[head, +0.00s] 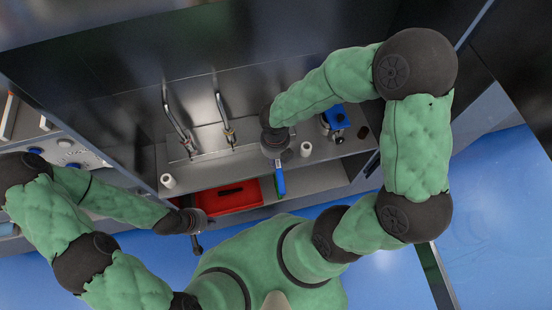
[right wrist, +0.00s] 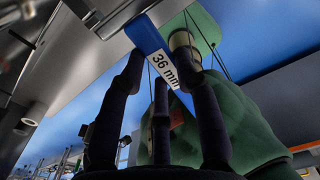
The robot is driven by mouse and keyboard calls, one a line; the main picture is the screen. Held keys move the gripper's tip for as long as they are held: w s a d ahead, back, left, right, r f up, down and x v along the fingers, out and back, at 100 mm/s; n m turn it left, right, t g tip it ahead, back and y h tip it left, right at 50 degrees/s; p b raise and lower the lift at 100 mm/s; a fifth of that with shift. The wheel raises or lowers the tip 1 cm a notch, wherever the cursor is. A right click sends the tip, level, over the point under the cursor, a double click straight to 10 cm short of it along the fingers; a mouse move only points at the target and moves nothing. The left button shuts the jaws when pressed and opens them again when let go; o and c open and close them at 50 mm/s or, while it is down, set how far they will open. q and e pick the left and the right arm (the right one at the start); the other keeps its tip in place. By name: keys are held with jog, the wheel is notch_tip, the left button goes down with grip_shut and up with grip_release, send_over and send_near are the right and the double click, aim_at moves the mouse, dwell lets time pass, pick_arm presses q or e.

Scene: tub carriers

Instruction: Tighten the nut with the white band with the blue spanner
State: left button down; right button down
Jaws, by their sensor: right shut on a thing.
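The blue spanner (head: 281,182) hangs out from under my right gripper (head: 276,152) over the shelf edge. In the right wrist view its blue handle end (right wrist: 146,34) carries a white "36 mm" label, and the fingers (right wrist: 160,90) are shut on it. The spanner's jaw end is hidden. Two bent metal pipes rise from a plate left of the right gripper. Each has a nut at its foot, a left nut (head: 187,145) and a right nut (head: 230,137); the bands are too small to tell. My left gripper (head: 196,240) is low, apart from the shelf; its fingers are unclear.
A red tray (head: 212,207) with a dark item sits on the lower shelf. White cylinders stand at the upper shelf's left (head: 167,181) and right (head: 306,149). A blue vise-like device (head: 338,118) and a dark cylinder (head: 363,132) stand at the right. The blue floor is clear.

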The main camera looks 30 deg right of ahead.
jog(key=shift+w+d+m+p, duration=0.1)
jog(key=shift+w+m+p, duration=0.55)
jog(key=shift+w, duration=1.4)
jog(key=shift+w+d+m+p, duration=0.1)
jog(key=shift+w+m, duration=0.95)
jog(key=shift+w, duration=0.95)
jog(key=shift+w+a+m+b, duration=0.25)
jog(key=shift+w+a+m, duration=0.1)
jog(key=shift+m, duration=0.35)
jog(key=shift+w+a+m+b, duration=0.2)
jog(key=shift+w+a+m, duration=0.15)
jog(key=shift+m, duration=0.35)
jog(key=shift+r, duration=0.1)
jog(key=shift+n+p, duration=0.4)
jog(key=shift+p, duration=0.05)
jog(key=shift+a, duration=0.15)
